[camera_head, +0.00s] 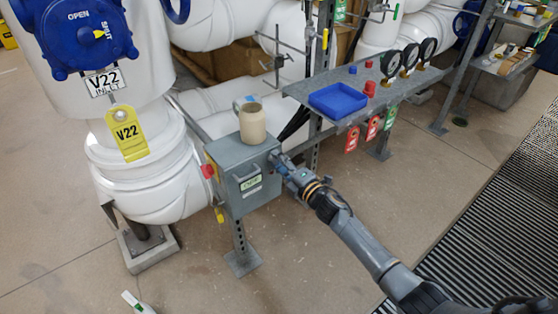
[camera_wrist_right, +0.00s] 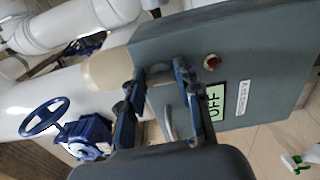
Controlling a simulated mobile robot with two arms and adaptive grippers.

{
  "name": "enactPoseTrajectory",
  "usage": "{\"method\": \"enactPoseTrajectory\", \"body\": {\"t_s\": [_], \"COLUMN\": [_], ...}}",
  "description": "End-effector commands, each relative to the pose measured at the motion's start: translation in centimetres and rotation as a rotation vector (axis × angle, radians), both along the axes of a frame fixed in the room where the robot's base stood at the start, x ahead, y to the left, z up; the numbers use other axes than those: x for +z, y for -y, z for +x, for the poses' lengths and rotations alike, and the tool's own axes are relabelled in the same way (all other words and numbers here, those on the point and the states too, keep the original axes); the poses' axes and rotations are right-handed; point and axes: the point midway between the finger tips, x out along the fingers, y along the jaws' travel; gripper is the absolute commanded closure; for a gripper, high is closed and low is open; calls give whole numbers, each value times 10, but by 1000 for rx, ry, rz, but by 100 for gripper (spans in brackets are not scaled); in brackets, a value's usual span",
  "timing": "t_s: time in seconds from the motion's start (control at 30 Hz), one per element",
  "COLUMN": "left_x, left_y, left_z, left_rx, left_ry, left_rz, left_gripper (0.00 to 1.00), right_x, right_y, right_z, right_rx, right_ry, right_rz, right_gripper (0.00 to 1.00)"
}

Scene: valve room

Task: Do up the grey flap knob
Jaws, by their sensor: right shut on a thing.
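The grey box (camera_head: 243,171) stands on a post, and its front carries a green label that reads OFF in the wrist view (camera_wrist_right: 215,101). My right gripper (camera_head: 281,164) is at the box's right side. In the wrist view its two dark blue fingers (camera_wrist_right: 160,84) stand either side of the grey flap knob (camera_wrist_right: 163,98), and the gripper is shut on it. The fingers hide part of the knob, and the head view does not show it clearly. A curved metal piece (camera_wrist_right: 168,122) shows between the fingers. My left gripper is not in view.
A beige mug (camera_head: 252,124) stands on top of the box, close to my right gripper. A grey shelf (camera_head: 300,90) with a blue tray (camera_head: 338,100) and gauges is behind my right arm. A white pipe (camera_head: 140,180) is left of the box. The floor in front is mostly clear.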

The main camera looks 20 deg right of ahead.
Motion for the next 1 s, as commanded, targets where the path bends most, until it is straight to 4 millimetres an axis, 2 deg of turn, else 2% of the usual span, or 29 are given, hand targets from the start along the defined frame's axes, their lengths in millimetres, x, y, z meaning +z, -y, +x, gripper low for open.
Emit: {"method": "enactPoseTrajectory", "body": {"t_s": [0.63,0.67,0.77,1.0], "left_x": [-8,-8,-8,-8], "left_y": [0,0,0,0], "left_z": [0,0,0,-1], "left_rx": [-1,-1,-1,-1], "left_ry": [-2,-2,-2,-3], "left_rz": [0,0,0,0], "left_gripper": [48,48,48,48], "right_x": [-1,-1,-1,0], "right_y": [1,1,1,0], "right_z": [0,0,0,0], "right_rx": [-2,-2,-2,-1], "right_ry": [-19,-19,-19,-19], "right_rz": [50,50,50,49], "right_gripper": [98,65,44,43]}}
